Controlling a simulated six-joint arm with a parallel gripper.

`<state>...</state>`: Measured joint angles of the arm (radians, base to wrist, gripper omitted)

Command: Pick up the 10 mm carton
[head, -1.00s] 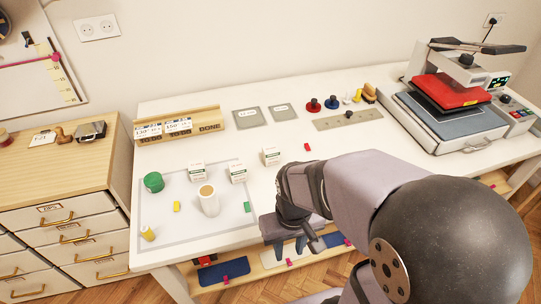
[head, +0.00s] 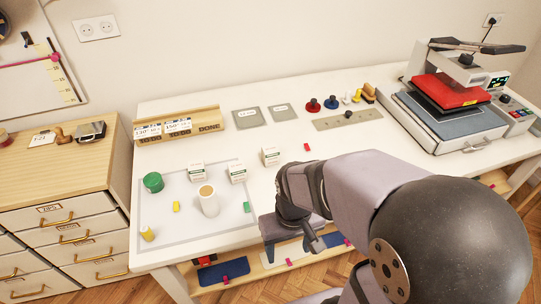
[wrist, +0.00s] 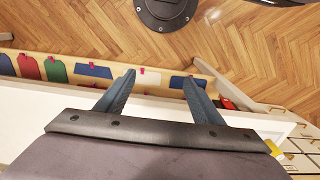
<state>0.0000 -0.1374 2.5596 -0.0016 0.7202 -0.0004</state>
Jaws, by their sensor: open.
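A pale mat (head: 165,225) holds a green round tin (head: 153,182), a white cylinder with a tan top (head: 208,201) and small coloured pieces. A wooden rack (head: 178,126) stands behind. A red heat press (head: 445,92) is at the right. The table's middle is clear.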

